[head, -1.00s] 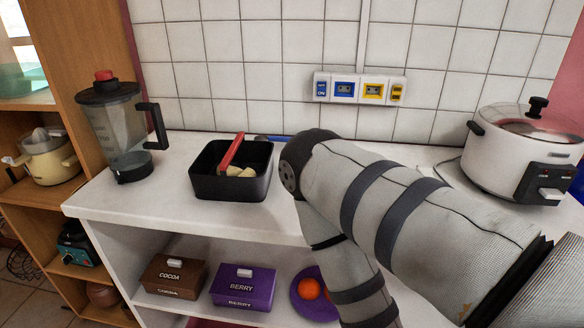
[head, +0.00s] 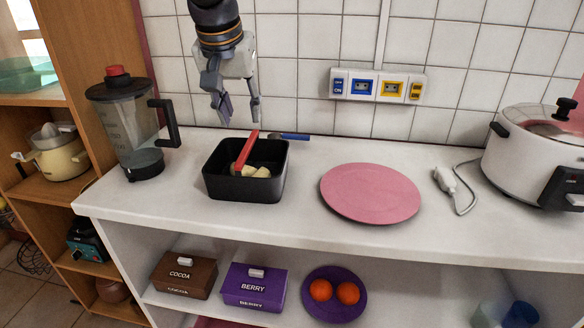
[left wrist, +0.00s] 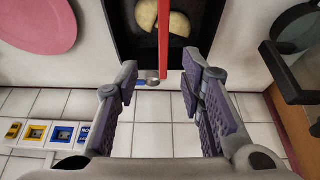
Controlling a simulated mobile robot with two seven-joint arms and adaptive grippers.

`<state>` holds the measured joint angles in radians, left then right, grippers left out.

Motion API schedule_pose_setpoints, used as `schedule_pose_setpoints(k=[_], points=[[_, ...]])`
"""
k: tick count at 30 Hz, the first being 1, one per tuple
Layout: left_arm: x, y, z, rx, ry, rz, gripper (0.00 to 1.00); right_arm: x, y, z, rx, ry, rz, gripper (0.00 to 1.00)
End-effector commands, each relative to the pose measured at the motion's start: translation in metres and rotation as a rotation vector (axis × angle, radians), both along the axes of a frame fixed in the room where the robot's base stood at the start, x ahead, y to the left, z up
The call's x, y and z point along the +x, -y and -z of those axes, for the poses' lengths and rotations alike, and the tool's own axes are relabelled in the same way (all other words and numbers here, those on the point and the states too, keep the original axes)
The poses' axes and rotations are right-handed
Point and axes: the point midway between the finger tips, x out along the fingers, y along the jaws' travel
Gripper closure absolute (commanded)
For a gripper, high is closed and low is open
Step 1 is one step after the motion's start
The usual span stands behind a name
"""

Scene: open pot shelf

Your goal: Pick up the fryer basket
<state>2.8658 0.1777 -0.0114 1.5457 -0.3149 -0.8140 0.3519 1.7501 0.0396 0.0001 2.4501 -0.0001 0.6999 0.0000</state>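The fryer basket is a black square-walled container (head: 245,188) with a long red handle (head: 246,152) rising over its back rim. It stands on the white counter and holds pale yellow pieces (head: 250,170). My left gripper (head: 239,119) is open and empty, pointing down above and behind the basket, apart from the handle. In the left wrist view, the red handle (left wrist: 163,45) reaches down between the directions of the two open fingers (left wrist: 158,88), nearer the right finger. The basket's black inside (left wrist: 125,30) is at the top. My right gripper is not in view.
A blender (head: 128,125) stands left of the basket. A pink round plate (head: 370,192) and a white cooker (head: 535,150) are to the right. A blue-handled utensil (head: 293,136) lies behind the basket. The tiled wall with switches (head: 378,85) is close behind.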

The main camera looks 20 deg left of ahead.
Motion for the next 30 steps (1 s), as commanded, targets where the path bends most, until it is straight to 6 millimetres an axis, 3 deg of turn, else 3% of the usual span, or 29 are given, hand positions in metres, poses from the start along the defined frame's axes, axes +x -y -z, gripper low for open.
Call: schedule_pose_setpoints(k=[6,14,19,30], points=[[0.017,-0.005,0.049,-0.002,-0.011,0.0,0.64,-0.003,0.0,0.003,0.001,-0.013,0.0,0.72],[0.028,-0.009,0.075,-0.002,-0.009,0.001,0.64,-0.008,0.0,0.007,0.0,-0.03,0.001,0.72],[0.04,-0.015,0.107,-0.002,-0.011,0.001,0.64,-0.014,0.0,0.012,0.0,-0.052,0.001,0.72],[0.043,-0.015,0.108,-0.001,-0.002,0.001,0.64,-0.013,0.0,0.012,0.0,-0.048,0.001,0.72]])
